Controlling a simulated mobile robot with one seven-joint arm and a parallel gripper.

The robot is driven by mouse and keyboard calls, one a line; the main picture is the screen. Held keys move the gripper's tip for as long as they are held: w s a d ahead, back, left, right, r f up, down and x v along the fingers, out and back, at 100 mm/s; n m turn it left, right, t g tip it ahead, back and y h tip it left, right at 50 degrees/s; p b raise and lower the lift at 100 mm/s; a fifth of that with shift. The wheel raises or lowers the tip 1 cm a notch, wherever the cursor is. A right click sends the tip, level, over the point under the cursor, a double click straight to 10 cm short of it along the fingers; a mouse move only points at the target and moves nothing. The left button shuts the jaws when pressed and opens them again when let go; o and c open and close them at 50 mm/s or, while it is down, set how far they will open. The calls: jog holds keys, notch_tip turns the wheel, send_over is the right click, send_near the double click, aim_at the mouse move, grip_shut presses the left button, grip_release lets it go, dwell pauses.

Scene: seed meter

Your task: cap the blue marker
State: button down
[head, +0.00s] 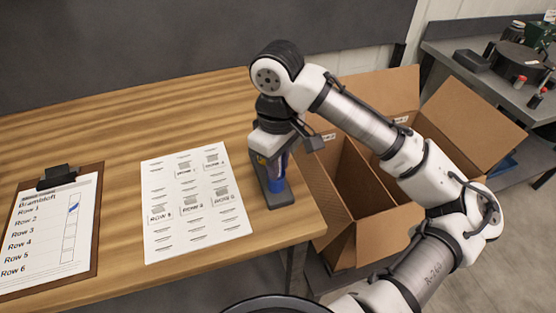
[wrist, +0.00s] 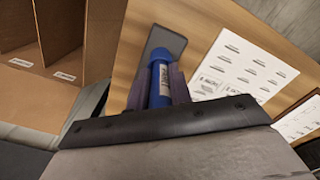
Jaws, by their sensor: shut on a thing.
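The blue marker (wrist: 161,84) stands between the fingers of my gripper (wrist: 160,92), which is shut on it. It has a pale label on its barrel and a wider blue end (wrist: 162,58) away from the wrist, over a dark grey tray (wrist: 166,36). In the head view, the blue of the marker (head: 277,184) shows below my gripper (head: 273,168), at the tray (head: 281,200) near the table's right edge. The wider end may be the cap. I cannot tell whether it is fully seated or whether it touches the tray.
A printed sheet (head: 195,205) lies just left of the tray on the wooden table (head: 120,135). A clipboard (head: 53,235) with a row list and a blue mark lies farther left. An open cardboard box (head: 345,200) with dividers stands right of the table, under my arm.

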jog(key=c, duration=1.2)
grip_release()
